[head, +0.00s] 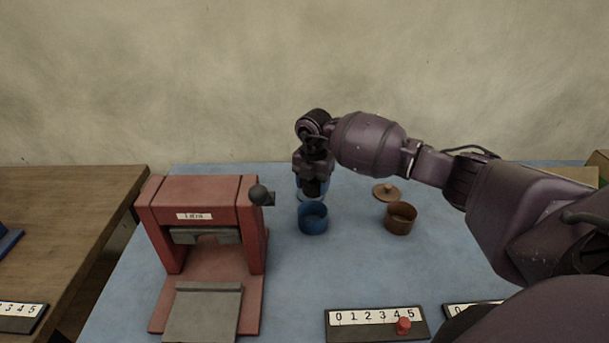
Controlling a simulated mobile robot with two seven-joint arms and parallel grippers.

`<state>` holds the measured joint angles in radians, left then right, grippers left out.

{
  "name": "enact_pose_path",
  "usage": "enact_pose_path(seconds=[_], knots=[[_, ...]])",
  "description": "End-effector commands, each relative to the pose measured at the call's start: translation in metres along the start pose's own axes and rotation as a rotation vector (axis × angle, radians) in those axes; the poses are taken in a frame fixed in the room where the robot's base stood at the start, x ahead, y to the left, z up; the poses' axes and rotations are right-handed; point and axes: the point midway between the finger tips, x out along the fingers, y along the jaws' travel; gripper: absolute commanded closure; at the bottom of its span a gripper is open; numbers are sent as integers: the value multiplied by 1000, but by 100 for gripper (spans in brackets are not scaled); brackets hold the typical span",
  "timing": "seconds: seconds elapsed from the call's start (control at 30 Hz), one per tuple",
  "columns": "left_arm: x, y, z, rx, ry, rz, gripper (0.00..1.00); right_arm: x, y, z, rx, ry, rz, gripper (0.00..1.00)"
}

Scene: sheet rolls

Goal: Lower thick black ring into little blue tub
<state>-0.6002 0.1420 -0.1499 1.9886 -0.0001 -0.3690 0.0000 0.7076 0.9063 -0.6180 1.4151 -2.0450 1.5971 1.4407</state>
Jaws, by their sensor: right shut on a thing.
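The little blue tub (313,219) stands open on the blue table top, near the middle of the head view. My right gripper (312,190) points down just above and behind the tub's rim as seen here. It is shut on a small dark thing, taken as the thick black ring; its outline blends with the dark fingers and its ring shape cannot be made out. A bluish curved edge shows behind the fingertips, too small to identify. I cannot tell whether the held thing touches the tub. My left gripper is not in view.
A brown tub (400,219) stands right of the blue one, with a brown knobbed lid (384,191) behind it. A red press (208,222) stands at left. A numbered strip with a red peg (377,323) lies in front. The blue table (290,265) is clear between.

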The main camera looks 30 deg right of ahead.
Motion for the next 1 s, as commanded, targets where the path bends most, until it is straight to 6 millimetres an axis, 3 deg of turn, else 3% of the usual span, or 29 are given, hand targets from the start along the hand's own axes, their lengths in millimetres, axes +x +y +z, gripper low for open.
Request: enact_pose_path(seconds=[0.27, 0.6, 1.0], knots=[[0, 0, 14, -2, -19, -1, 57, 10, 0, 0, 0, 1, -1, 68], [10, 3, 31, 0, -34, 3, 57, 37, 0, 0, -1, 2, -2, 68], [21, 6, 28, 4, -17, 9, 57, 62, 0, 0, 0, 2, -1, 68]])
